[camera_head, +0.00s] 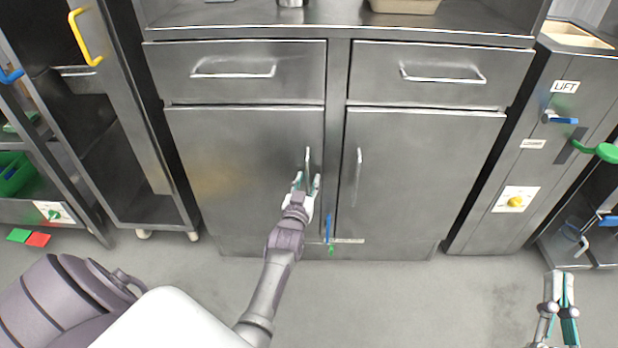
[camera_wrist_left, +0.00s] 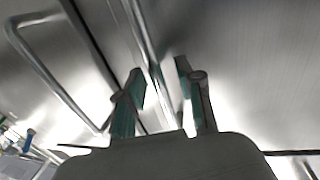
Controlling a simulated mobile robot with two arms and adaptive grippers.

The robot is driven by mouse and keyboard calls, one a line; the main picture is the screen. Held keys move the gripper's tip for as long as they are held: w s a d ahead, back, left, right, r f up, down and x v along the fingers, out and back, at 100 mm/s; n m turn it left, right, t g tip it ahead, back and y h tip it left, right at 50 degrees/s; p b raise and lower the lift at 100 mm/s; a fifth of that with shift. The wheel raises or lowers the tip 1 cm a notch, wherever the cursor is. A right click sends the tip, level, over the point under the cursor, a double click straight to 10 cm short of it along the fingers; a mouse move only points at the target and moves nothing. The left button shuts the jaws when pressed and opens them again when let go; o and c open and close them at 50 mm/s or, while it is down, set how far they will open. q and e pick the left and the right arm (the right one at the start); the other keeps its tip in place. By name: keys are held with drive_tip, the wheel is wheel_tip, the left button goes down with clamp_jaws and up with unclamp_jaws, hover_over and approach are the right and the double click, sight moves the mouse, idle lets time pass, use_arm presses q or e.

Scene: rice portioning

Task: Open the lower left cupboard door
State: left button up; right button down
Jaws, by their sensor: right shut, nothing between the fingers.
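The lower left cupboard door (camera_head: 240,150) is a flat grey metal panel, closed in its frame. Its vertical bar handle (camera_head: 308,160) is near the door's right edge. My left gripper (camera_head: 306,183) is at the lower part of this handle. In the left wrist view the handle (camera_wrist_left: 143,40) passes between the two teal-padded fingers of the gripper (camera_wrist_left: 160,78), which are apart. The fingers hide part of the handle in the head view. My right gripper (camera_head: 561,290) is shut and empty, low at the right, away from the cupboard.
The lower right door (camera_head: 420,160) is closed, with its own handle (camera_head: 357,177), also in the left wrist view (camera_wrist_left: 50,70). Two closed drawers (camera_head: 245,72) (camera_head: 440,75) are above. An open rack (camera_head: 140,185) stands left, a LIFT unit (camera_head: 520,150) right. The floor (camera_head: 370,300) in front is clear.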

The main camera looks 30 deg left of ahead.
use_arm(q)
clamp_jaws()
drive_tip(key=shift+s+d, duration=0.1)
idle(0.4)
